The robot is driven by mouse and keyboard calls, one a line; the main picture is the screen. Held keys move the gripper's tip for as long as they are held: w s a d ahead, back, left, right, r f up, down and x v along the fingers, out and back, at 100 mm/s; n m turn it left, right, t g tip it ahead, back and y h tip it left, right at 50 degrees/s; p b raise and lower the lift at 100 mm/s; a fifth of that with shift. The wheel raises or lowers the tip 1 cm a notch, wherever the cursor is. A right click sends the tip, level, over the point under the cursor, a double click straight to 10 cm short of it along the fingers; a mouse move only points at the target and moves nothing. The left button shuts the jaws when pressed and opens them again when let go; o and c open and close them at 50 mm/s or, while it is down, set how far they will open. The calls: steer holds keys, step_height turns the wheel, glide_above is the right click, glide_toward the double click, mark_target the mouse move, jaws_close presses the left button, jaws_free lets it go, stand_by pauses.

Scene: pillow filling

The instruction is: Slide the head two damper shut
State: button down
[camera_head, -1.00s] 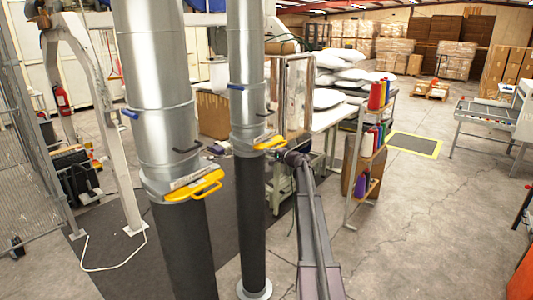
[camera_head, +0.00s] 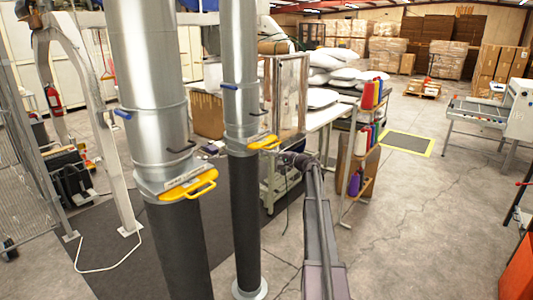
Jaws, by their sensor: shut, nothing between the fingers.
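Two metal ducts with dark hoses below stand in front of me, each with a yellow-handled damper plate at its collar. The nearer damper handle (camera_head: 190,187) is at the left. The farther damper handle (camera_head: 264,143) is on the thinner-looking duct (camera_head: 241,100) and sticks out to the right. I cannot read the labels to tell which is head two. My gripper (camera_head: 284,157) is small and dark at the end of my arm, just right of and below the farther handle. It is shut and empty, with a small gap to the handle in the picture.
A work table (camera_head: 325,118) with white pillows (camera_head: 335,75) stands behind the ducts. A rack of coloured thread cones (camera_head: 367,140) is right of my arm. A mesh fence (camera_head: 22,160) and grey frame post are at the left. Open concrete floor lies at the right.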

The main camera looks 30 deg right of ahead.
steer(key=v, duration=0.6)
steer(key=shift+s, duration=0.3)
steer(key=s+a+f+n+g+y, duration=0.1)
steer(key=s+a+f+n+g, duration=0.2)
steer(key=a, duration=0.8)
steer(key=s+a+f+n+g, duration=0.2)
steer(key=a+f+g, duration=0.15)
steer(key=a, duration=0.75)
steer(key=s+a+f+n+g+y, duration=0.1)
steer(key=s+a+f+n+g, duration=0.2)
steer(key=a, duration=0.8)
steer(key=s+a+f+n+g+h, duration=0.3)
steer(key=s+a, duration=0.5)
steer(key=s, duration=0.4)
steer(key=s+a+f+n+g+h, duration=0.3)
steer(key=s+a, duration=0.5)
steer(key=s, duration=0.4)
step_height(320, 180, down, 3)
steer(key=shift+f+g+h, duration=0.1)
steer(key=shift+g+h, duration=0.65)
steer(key=shift+h, duration=0.35)
steer(key=shift+a, duration=0.1)
